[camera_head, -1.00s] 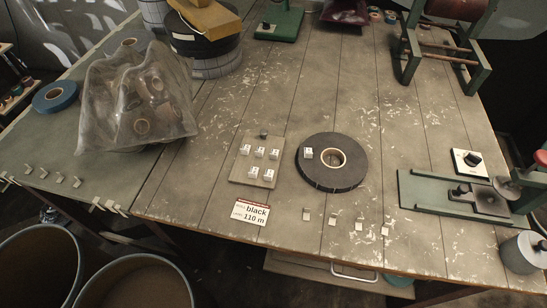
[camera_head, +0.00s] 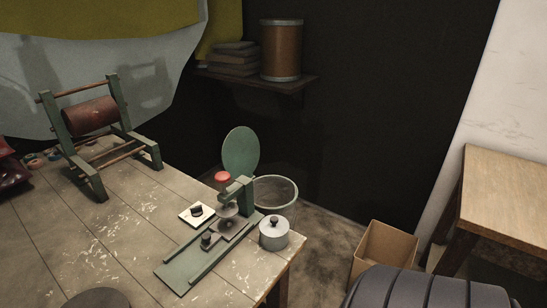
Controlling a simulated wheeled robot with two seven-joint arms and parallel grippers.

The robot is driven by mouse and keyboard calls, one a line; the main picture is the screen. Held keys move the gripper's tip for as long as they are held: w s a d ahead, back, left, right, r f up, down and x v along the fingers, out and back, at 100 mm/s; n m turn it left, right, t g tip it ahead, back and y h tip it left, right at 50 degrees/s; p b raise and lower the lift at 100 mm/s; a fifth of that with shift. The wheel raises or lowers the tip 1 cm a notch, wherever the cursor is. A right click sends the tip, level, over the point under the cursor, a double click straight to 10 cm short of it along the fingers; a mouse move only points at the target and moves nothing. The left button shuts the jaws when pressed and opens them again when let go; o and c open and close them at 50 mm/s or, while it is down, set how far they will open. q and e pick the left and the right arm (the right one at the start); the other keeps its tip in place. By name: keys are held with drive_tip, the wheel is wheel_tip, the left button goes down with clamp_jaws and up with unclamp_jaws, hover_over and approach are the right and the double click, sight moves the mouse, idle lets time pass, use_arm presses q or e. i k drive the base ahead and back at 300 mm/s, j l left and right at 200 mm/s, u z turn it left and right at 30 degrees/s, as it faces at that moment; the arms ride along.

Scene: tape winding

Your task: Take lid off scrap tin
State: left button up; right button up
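A small round grey tin (camera_head: 274,238), which fits the scrap tin, stands at the table's right corner. Its lid (camera_head: 272,223) is on, with a dark knob on top. It stands beside a green press-like device (camera_head: 238,195) with a red knob. No gripper shows in this view.
A green bench fixture (camera_head: 185,268) lies left of the tin, near a white square with a black knob (camera_head: 197,212). A round bin (camera_head: 275,191) stands behind the table corner. A cardboard box (camera_head: 383,250) is on the floor right. A dark ribbed shape (camera_head: 430,290) fills the lower right.

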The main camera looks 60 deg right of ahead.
sight(272, 226)
drive_tip(key=z, duration=0.4)
drive_tip(key=k+l+z, duration=0.1)
drive_tip(key=z, duration=0.3)
drive_tip(key=l+z, duration=0.15)
drive_tip(key=z, duration=0.2)
drive_tip(key=l+z, duration=0.15)
drive_tip(key=z, duration=0.25)
drive_tip(key=k, duration=0.05)
